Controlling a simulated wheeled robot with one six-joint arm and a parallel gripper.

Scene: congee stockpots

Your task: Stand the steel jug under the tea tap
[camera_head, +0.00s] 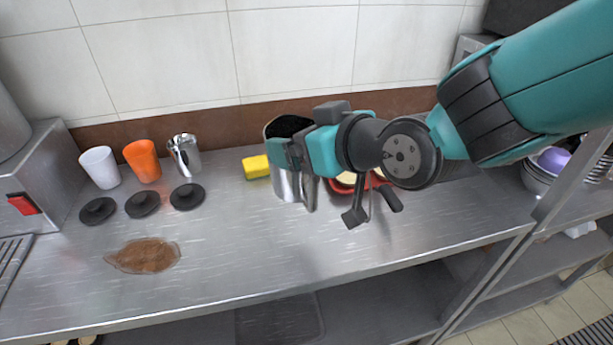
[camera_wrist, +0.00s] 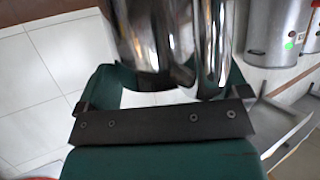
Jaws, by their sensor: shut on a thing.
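The steel jug (camera_head: 287,185) is upright, with its dark open mouth facing up, near the middle of the counter in the head view. My gripper (camera_head: 290,152) is shut on it, covering part of its upper side. In the wrist view the jug's shiny wall (camera_wrist: 150,40) fills the top middle, between the gripper's fingers (camera_wrist: 165,92). I cannot tell whether its base touches the counter. A steel urn (camera_wrist: 275,25) with green and red stickers stands at the wrist view's upper right. I cannot make out the tea tap in either view.
On the steel counter (camera_head: 225,255) stand a white cup (camera_head: 100,167), an orange cup (camera_head: 142,161) and a steel cup (camera_head: 185,154), with black lids (camera_head: 142,205) before them. A brown spill (camera_head: 145,256) lies front left. A yellow sponge (camera_head: 256,167) is beside the jug. A red-switched steel box (camera_head: 45,165) stands left.

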